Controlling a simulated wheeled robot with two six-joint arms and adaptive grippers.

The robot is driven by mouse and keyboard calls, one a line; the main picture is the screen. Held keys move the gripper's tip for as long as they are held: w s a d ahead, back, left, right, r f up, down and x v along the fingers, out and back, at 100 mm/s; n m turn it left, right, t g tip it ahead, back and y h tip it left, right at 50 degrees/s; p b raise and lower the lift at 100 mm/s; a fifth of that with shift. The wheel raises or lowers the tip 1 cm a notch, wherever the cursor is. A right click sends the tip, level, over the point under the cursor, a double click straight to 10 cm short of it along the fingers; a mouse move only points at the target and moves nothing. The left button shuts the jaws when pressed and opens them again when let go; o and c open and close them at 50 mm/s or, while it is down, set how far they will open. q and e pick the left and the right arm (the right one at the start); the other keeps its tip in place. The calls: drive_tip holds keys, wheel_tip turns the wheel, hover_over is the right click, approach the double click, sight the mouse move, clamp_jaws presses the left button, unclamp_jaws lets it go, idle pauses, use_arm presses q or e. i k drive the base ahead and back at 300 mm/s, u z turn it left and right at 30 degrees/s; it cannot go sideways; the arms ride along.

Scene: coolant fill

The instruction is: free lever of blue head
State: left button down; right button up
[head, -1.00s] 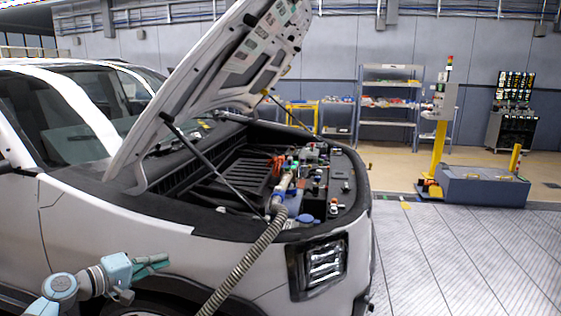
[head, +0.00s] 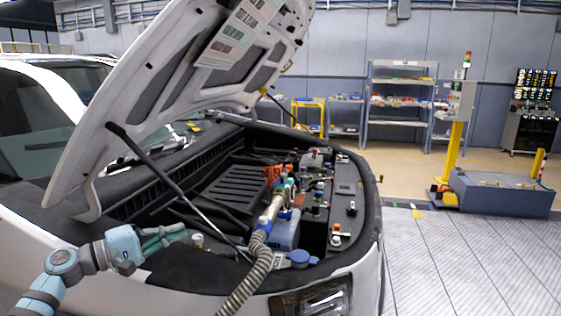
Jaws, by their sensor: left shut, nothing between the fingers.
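The blue fill head (head: 264,224) sits at the end of a ribbed grey hose (head: 247,283) in the front of the open engine bay. It is tilted and seems to sit over a bluish tank (head: 285,234); its lever is too small to make out. My left gripper (head: 182,233) is shut and empty. It is over the near fender edge, left of the fill head and apart from it. My right gripper is not in view.
The raised hood (head: 190,85) and a thin strut (head: 180,183) stand above the bay. A blue cap (head: 298,258) lies near the front edge. A grey pedestal with a yellow post (head: 502,192) stands on the floor at right.

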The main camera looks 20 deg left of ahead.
sight(283, 175)
drive_tip(key=i, duration=1.15)
